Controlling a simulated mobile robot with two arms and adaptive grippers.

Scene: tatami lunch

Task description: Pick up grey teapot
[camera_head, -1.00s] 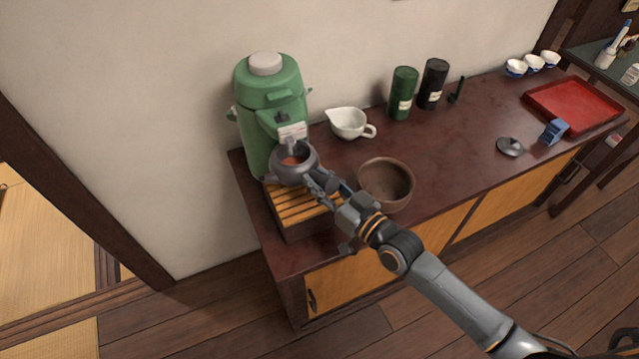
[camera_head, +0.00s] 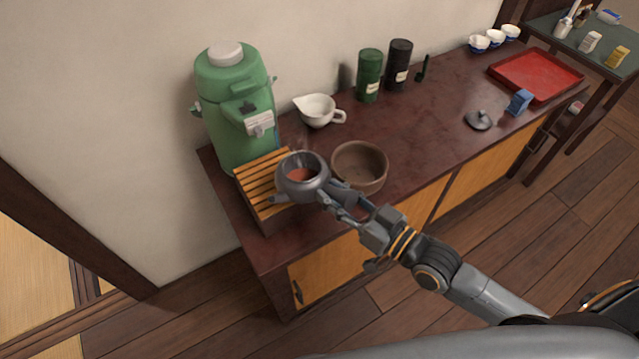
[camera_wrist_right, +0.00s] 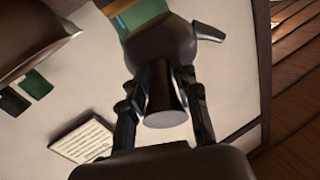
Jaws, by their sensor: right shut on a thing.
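The grey teapot (camera_head: 291,184) has no lid on, and reddish-brown contents show inside it. In the head view it is in front of the slatted wooden stand (camera_head: 259,178), overlapping its right part; it appears raised above it. My right gripper (camera_head: 331,194) is shut on the teapot's handle at its right side. In the right wrist view the dark teapot body (camera_wrist_right: 160,45) is ahead of the gripper (camera_wrist_right: 162,108), with the handle between the two fingers. The spout points to the lower left in the head view. My left gripper is not in view.
A green dispenser (camera_head: 232,105) stands behind the stand. A brown bowl (camera_head: 360,178) is close right of the teapot. A white pitcher (camera_head: 317,110), green canister (camera_head: 369,76), black canister (camera_head: 399,66), dark lid (camera_head: 478,121) and red tray (camera_head: 535,77) are on the cabinet top.

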